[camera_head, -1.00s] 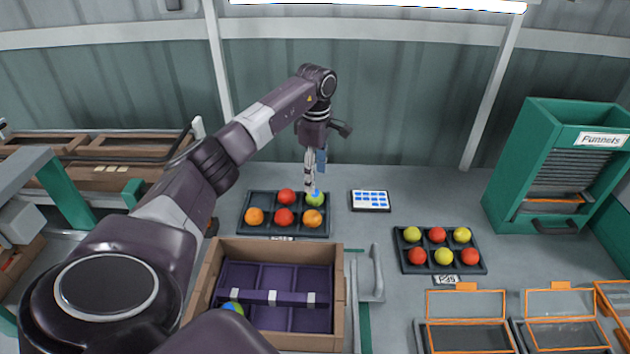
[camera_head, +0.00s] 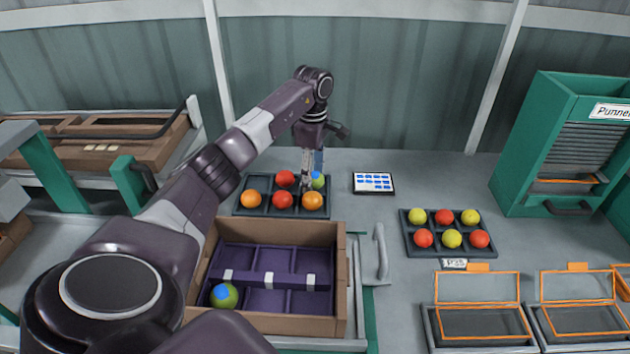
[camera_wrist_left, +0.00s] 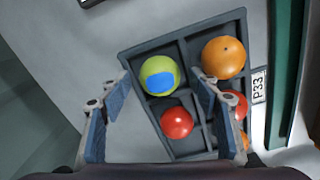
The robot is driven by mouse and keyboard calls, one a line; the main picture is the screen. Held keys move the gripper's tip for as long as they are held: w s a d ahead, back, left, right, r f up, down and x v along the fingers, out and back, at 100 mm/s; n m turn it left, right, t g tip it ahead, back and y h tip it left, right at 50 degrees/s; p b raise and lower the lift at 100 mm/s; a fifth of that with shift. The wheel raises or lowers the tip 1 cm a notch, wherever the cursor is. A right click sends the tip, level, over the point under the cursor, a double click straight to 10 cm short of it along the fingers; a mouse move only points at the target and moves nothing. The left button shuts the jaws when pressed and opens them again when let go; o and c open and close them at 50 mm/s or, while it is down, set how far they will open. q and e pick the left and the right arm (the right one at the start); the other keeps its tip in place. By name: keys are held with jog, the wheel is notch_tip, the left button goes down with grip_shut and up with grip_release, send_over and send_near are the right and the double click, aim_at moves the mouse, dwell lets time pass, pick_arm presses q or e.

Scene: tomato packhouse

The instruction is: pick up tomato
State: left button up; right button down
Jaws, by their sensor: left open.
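A green tomato (camera_head: 318,182) with a blue patch sits in the back right cell of a dark tray (camera_head: 283,214), next to red and orange tomatoes. My left gripper (camera_head: 312,172) points down over this tomato and partly hides it. In the left wrist view, the open left gripper (camera_wrist_left: 160,84) has one finger on each side of the green tomato (camera_wrist_left: 158,68), with nothing held. Whether the fingers touch it I cannot tell. A red tomato (camera_wrist_left: 177,123) lies close by in the neighbouring cell. My right gripper is not in view.
A cardboard crate (camera_head: 340,270) with purple dividers stands in front, holding another green tomato (camera_head: 224,295) with a blue patch. A tablet (camera_head: 373,184), a second tray of tomatoes (camera_head: 407,236) and orange-rimmed boxes (camera_head: 480,300) lie to the right. A green punnet dispenser (camera_head: 540,140) stands far right.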

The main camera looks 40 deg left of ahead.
pick_arm(q)
jog(key=shift+c, duration=0.6)
jog(key=c, duration=0.8)
jog(key=shift+r, duration=0.1)
